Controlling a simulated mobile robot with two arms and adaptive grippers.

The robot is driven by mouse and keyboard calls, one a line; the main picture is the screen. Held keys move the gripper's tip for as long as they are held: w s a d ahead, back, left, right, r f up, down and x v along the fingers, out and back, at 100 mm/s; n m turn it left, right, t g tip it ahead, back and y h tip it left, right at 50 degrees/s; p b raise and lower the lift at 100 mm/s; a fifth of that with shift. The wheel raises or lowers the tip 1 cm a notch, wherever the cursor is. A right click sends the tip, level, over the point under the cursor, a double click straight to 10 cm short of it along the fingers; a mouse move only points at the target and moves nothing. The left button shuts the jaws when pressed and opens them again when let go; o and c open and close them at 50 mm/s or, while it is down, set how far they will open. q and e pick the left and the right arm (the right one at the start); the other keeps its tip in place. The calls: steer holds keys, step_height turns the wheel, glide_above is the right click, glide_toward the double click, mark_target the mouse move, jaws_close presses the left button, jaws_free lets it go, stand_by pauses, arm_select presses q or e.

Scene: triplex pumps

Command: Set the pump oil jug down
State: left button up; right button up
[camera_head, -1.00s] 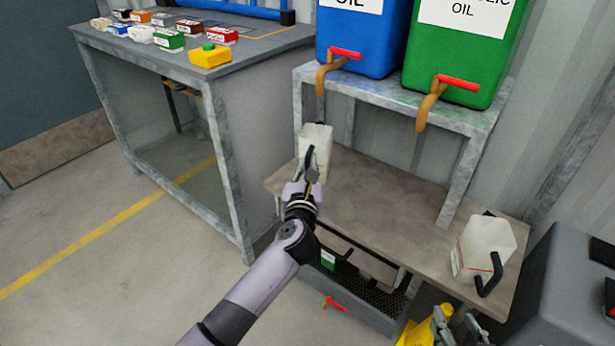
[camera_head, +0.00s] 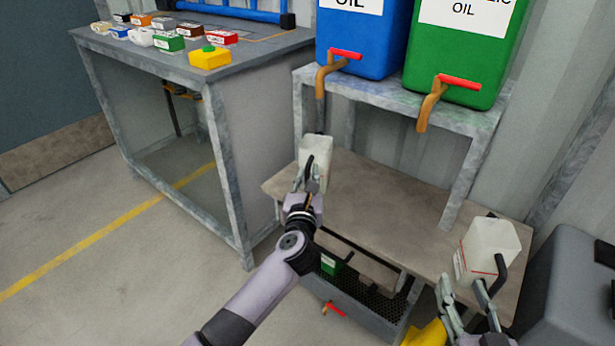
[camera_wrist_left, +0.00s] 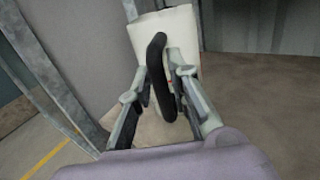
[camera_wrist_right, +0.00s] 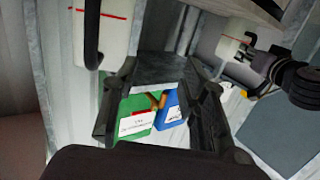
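Two white jugs with black handles show, and I cannot read which is the pump oil jug. The left jug (camera_head: 317,160) is at the left end of the low bench (camera_head: 385,205); I cannot tell whether its base touches. My left gripper (camera_head: 311,181) is closed around its handle (camera_wrist_left: 158,70), which lies between the fingertips in the left wrist view. The right jug (camera_head: 487,248) is at the bench's right end. My right gripper (camera_head: 462,289) is open at its handle side. In the right wrist view the right jug (camera_wrist_right: 103,25) is outside the spread fingers (camera_wrist_right: 158,75).
Blue (camera_head: 362,40) and green (camera_head: 462,50) oil tanks with taps stand on the shelf (camera_head: 390,93) above. The bench is clear between the jugs. A workbench (camera_head: 262,45) with several small boxes stands at left. A grey case (camera_head: 565,285) is at right.

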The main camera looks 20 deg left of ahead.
arm_select(q)
steer(key=shift+o, duration=1.2)
steer(key=shift+r, duration=0.15)
